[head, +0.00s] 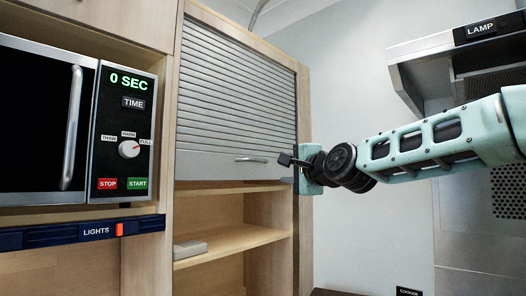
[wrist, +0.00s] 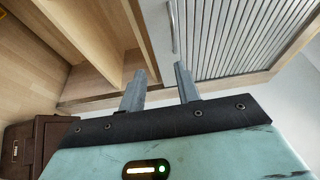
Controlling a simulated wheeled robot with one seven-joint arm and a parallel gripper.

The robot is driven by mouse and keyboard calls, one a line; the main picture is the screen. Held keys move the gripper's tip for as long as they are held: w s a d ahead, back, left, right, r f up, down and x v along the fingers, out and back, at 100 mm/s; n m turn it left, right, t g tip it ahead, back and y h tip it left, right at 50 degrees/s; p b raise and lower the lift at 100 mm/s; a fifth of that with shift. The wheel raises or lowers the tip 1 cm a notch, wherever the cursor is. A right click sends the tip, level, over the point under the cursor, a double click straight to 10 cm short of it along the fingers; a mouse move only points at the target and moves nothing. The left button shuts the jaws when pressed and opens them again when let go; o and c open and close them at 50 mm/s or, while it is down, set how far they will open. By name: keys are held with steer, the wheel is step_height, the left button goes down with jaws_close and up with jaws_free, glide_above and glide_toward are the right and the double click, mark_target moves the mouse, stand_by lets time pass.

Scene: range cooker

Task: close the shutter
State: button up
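The grey slatted shutter (head: 237,95) covers the upper part of a wooden cabinet, and the lower part is uncovered. Its bottom rail carries a small bar handle (head: 251,160). In the wrist view the shutter (wrist: 235,35) is at the upper right and the handle (wrist: 171,30) is at the top, beyond the fingertips. My gripper (head: 286,161) is at the right end of the bottom rail, near the handle. The wrist view shows my gripper (wrist: 158,78) with its two fingers apart and nothing between them. I cannot tell whether a finger touches the rail.
The open compartment below has a wooden shelf (head: 230,243) with a small grey box (head: 190,249) on it. A microwave (head: 80,125) stands left, above a dark lights panel (head: 80,233). A cooker hood (head: 460,62) is at right. A brown case (wrist: 35,145) shows in the wrist view.

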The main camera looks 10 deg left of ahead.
mark_target(261, 161)
steer(key=shift+m+t, duration=0.3)
steer(key=shift+m, duration=0.2)
steer(key=p+x, duration=0.5)
steer(key=x, duration=0.1)
steer(key=r+p+x, duration=0.1)
steer(key=p+x, duration=0.4)
steer(key=x, duration=0.1)
steer(key=d+r+p+x, duration=0.1)
steer(key=p+x, duration=0.4)
steer(key=shift+w+a+r, duration=0.15)
steer(key=shift+w+r, duration=0.05)
steer(key=shift+w, duration=0.45)
steer(key=shift+w+f+p, duration=0.1)
steer(key=shift+p, duration=0.2)
jaws_close()
